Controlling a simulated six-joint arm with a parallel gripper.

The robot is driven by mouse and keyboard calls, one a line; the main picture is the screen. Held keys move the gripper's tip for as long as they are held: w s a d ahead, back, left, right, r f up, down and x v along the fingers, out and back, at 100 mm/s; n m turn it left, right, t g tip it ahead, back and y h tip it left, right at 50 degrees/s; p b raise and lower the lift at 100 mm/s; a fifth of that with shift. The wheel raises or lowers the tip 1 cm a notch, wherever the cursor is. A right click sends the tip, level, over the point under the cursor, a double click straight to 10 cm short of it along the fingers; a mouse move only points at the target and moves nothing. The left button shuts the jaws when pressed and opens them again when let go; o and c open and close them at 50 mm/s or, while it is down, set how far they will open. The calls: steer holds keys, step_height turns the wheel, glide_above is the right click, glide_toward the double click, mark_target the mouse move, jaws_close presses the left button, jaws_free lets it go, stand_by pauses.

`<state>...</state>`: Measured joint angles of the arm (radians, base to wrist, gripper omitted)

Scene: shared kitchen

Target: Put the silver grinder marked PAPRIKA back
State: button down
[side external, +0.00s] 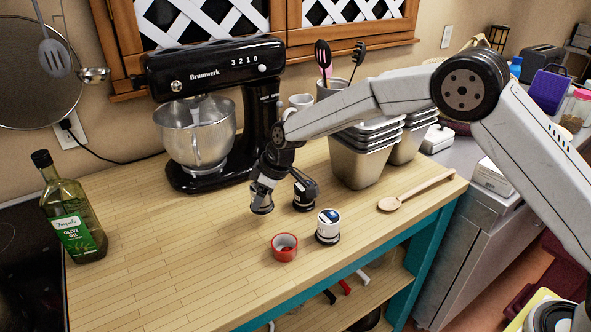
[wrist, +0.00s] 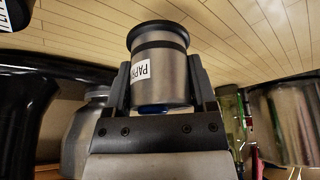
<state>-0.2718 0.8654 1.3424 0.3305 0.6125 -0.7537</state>
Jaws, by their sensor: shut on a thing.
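My gripper (wrist: 155,85) is shut on the silver grinder (wrist: 173,80) in the wrist view. The grinder has dark bands, a black rim and a white label of which only "PAP" is readable. Its fingers press on both sides of the body. In the side view the held grinder (side external: 261,199) hangs below the wrist, in front of the mixer's base, seemingly just above the counter; any gap is hard to judge. A second, dark grinder-like item (side external: 304,204) stands just right of it, partly covered by my wrist. Another grinder (side external: 328,225), with a white label, stands nearer the front.
A red cup (side external: 285,247) stands near the front edge. The black mixer (side external: 215,70) is behind my gripper. Metal containers (side external: 362,165) and a wooden spoon (side external: 418,190) lie to the right. An olive oil bottle (side external: 75,215) stands left. The counter's left middle is clear.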

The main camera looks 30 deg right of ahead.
steer(key=shift+w+f, duration=0.15)
steer(key=shift+f, duration=1.5)
steer(key=shift+f, duration=0.1)
jaws_free()
steer(key=shift+f, duration=0.1)
steer(key=v, duration=1.2)
